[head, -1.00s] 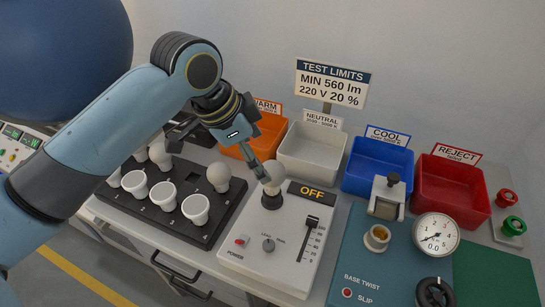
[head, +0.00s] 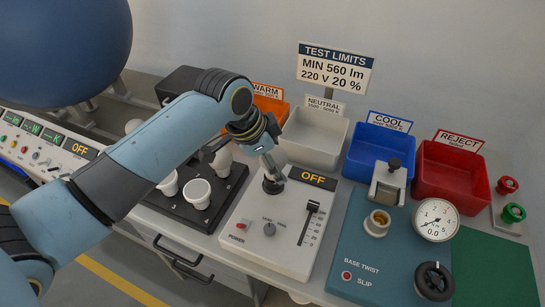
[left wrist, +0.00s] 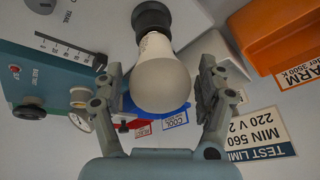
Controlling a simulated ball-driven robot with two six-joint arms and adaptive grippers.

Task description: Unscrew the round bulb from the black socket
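The round bulb, white with a frosted globe, shows in the left wrist view (left wrist: 160,80), with its base at the black socket (left wrist: 152,18). In the head view the black socket (head: 272,186) stands on the white test panel, and my left gripper and wrist hide most of the bulb. My left gripper (left wrist: 162,98) is open, with one finger on each side of the globe. Gaps show between the globe and both fingers, so it does not appear gripped. My right gripper is in neither view.
The white panel (head: 250,255) has a slider and knob. A black tray (head: 228,190) of bulbs stands left of it. Orange, white (head: 305,155), blue (head: 365,172) and red (head: 435,185) bins stand behind. A teal base-twist fixture (head: 350,255) is at right.

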